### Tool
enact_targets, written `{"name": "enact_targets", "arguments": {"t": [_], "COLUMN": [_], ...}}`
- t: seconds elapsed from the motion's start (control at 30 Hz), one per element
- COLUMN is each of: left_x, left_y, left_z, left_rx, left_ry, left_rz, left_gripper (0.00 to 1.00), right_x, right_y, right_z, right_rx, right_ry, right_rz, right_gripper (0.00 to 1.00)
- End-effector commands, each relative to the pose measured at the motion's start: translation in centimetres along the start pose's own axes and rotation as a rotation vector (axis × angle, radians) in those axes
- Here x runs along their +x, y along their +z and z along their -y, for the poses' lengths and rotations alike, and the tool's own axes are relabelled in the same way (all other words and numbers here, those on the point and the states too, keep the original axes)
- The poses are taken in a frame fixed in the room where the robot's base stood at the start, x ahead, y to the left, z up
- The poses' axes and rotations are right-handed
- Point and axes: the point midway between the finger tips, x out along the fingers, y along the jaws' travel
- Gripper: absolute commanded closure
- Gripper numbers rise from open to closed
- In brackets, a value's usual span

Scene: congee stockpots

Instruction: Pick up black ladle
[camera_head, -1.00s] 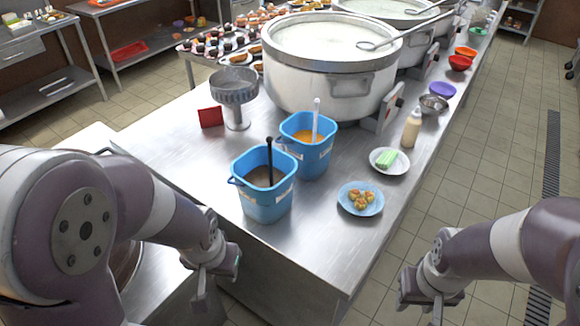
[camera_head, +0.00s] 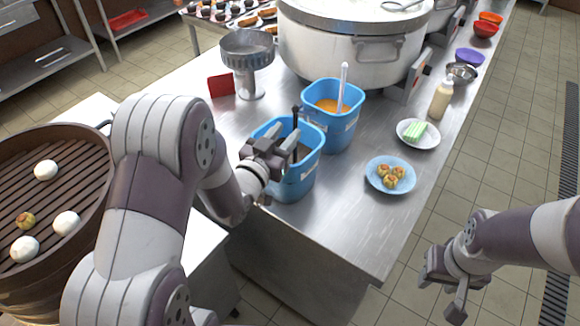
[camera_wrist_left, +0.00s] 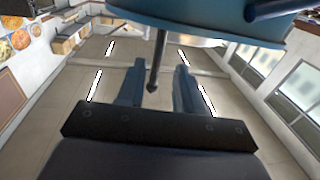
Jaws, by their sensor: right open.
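The black ladle (camera_head: 296,114) stands in the nearer blue bucket (camera_head: 300,181), its handle end showing above the rim beside my left gripper. My left gripper (camera_head: 291,148) is at the top of that bucket. In the left wrist view the ladle's dark handle (camera_wrist_left: 157,60) lies between the two fingers, with gaps on both sides, so the gripper (camera_wrist_left: 158,78) looks open around it. The ladle's lower part is hidden in the bucket. My right gripper (camera_head: 445,292) is open and empty, off the table's right side above the floor.
A second blue bucket (camera_head: 343,130) with orange contents and a white-handled utensil stands just behind. A metal stand (camera_head: 247,70), a large pot (camera_head: 340,50), a blue plate (camera_head: 378,184) with food and a white plate (camera_head: 427,143) are nearby. A steamer (camera_head: 85,185) is at left.

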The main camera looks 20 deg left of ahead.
Motion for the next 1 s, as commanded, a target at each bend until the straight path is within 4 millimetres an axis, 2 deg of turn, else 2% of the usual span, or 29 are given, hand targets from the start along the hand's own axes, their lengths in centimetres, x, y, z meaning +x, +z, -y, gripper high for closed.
{"name": "enact_targets", "arguments": {"t": [0.1,0.2,0.3,0.47,0.5,0.57,0.6,0.9,1.0], "left_x": [2.3,4.0,4.7,4.7,4.7,4.7,4.7,4.7,4.7], "left_y": [-0.4,-0.3,-0.2,-0.1,-0.1,-0.1,-0.1,-0.2,-1.5], "left_z": [-0.4,-0.4,-0.4,-0.4,-0.4,-0.4,-0.4,-0.4,-0.4], "left_rx": [0.0,0.0,0.0,0.0,0.0,0.0,0.0,0.0,0.001], "left_ry": [0.003,0.001,0.001,0.0,0.0,0.0,0.0,0.0,0.0], "left_rz": [0.0,0.001,0.001,0.002,0.002,0.002,0.002,0.001,-0.004], "left_gripper": [0.64,0.64,0.64,0.64,0.68,0.87,1.0,1.0,1.0], "right_x": [-1.0,-1.1,-1.1,-1.1,-1.1,-1.1,-1.1,-1.1,-1.1], "right_y": [-0.1,-0.1,-0.1,-0.1,-0.1,-0.1,-0.1,-0.1,-0.1], "right_z": [0.0,0.0,0.0,0.0,0.0,0.0,0.0,0.0,0.0], "right_rx": [0.0,0.0,0.0,0.0,0.0,0.0,0.0,0.0,0.0], "right_ry": [0.0,0.0,0.0,0.0,0.0,0.0,0.0,0.0,0.0], "right_rz": [0.0,0.0,0.0,0.0,0.0,0.0,0.0,0.0,0.0], "right_gripper": [0.57,0.57,0.57,0.57,0.57,0.57,0.57,0.57,0.57]}}
